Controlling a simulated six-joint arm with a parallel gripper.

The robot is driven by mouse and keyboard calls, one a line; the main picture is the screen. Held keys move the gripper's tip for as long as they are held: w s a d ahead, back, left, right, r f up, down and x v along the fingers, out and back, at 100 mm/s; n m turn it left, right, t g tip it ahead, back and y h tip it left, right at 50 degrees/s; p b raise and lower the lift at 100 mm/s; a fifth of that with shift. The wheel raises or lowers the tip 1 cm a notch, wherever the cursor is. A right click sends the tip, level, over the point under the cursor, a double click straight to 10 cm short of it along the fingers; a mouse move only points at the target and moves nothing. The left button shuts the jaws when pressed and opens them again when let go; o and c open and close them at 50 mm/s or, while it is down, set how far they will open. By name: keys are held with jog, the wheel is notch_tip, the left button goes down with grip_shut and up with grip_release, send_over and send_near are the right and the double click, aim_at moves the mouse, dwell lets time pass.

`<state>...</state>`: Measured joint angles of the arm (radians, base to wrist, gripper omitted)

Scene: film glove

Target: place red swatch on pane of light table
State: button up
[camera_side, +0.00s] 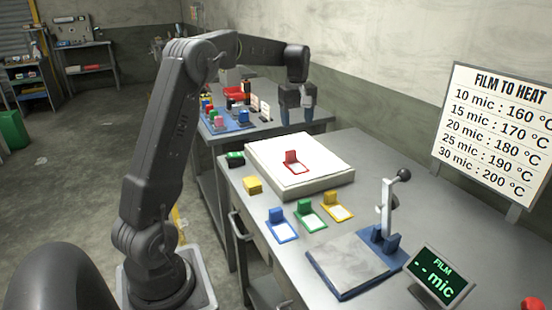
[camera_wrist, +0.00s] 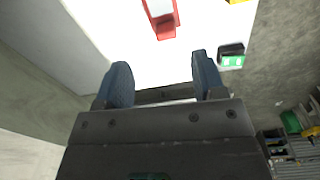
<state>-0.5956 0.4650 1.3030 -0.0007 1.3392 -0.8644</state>
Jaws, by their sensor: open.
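The red swatch (camera_side: 293,161) lies on the white pane of the light table (camera_side: 263,152), with its red grip block standing up at its far end. In the wrist view the red swatch (camera_wrist: 164,20) shows at the top, on the bright pane (camera_wrist: 115,35). My gripper (camera_side: 298,117) is raised above and behind the far side of the light table, apart from the swatch. In the wrist view the two blue fingers of my gripper (camera_wrist: 162,80) are spread with nothing between them.
Blue (camera_side: 282,226), green (camera_side: 309,214) and yellow (camera_side: 337,207) swatches lie in front of the light table. A grey plate with a lever press (camera_side: 388,215) and a film display (camera_side: 440,275) stand nearer. A blue tray of coloured pieces (camera_side: 228,122) is on the back table.

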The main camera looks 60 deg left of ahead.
jog(key=s+d+r+m+t, duration=0.1)
jog(key=s+d+r+m, duration=0.25)
jog(key=d, duration=0.55)
jog(key=s+d+r+m+t, duration=0.15)
jog(key=s+d+m, duration=0.25)
jog(key=d, duration=0.4)
jog(key=s+d+f+m+t, duration=0.2)
jog(key=s+d+f+m, duration=0.2)
jog(key=s+d+m, duration=0.5)
jog(key=s+d, duration=0.2)
jog(key=s, duration=0.4)
jog(key=shift+s+d+f+t, duration=0.2)
jog(key=shift+s+d+t, duration=0.1)
jog(key=shift+s+t, duration=0.1)
